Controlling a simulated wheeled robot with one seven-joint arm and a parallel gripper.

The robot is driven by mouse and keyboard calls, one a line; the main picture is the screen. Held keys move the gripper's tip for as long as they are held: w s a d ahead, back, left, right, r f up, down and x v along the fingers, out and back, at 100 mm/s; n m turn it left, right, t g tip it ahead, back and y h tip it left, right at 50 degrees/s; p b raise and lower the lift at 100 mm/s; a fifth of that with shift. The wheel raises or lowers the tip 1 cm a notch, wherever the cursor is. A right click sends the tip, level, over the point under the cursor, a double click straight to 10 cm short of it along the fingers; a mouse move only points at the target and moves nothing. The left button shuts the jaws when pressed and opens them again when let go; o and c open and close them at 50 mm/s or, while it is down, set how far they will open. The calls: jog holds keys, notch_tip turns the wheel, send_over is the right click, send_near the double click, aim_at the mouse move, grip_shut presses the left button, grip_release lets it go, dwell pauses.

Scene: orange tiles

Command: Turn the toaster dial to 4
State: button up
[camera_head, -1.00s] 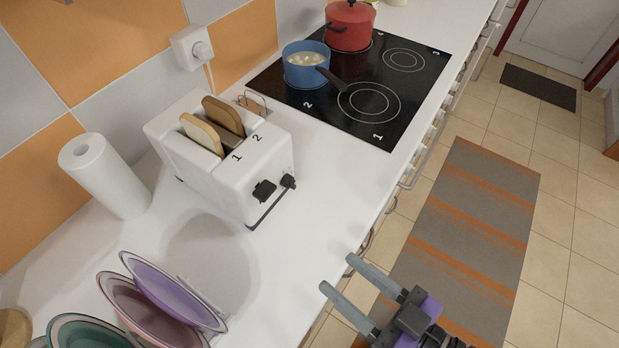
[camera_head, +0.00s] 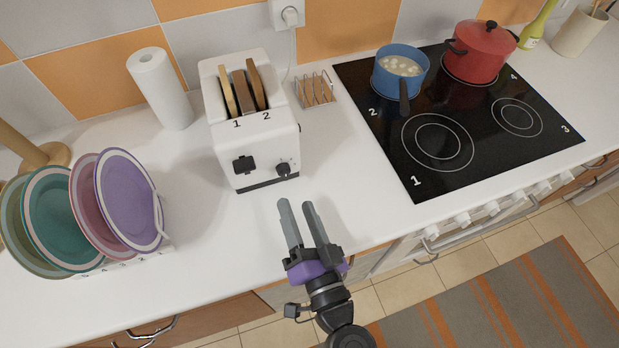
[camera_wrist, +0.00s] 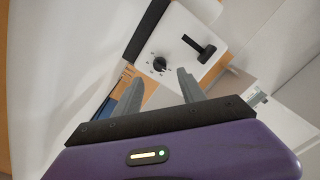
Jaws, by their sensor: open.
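The white toaster (camera_head: 262,140) stands on the counter with slices of bread in its slots, numbered 1 and 2 on top. Its black dial (camera_head: 284,169) is on the front, right of the black lever (camera_head: 243,165). In the wrist view the dial (camera_wrist: 160,64) and the lever (camera_wrist: 199,48) show on the toaster's front face; the dial's marks are too small to read. My gripper (camera_head: 296,203) is open and empty, in front of and below the dial, apart from the toaster. Its two fingers also show in the wrist view (camera_wrist: 160,88), pointing towards the toaster front.
A plate rack with purple, pink and green plates (camera_head: 126,198) stands at the left. A paper roll (camera_head: 160,88) is behind. The hob at right holds a blue pot (camera_head: 400,75) and a red pot (camera_head: 479,55). The counter before the toaster is clear.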

aim_at(286, 178)
jog(key=shift+w+a+n, duration=0.1)
jog(key=shift+w+n, duration=0.1)
jog(key=shift+n, duration=0.1)
jog(key=x, duration=0.7)
jog(key=shift+w+p, duration=0.25)
jog(key=shift+p, duration=0.15)
grip_shut()
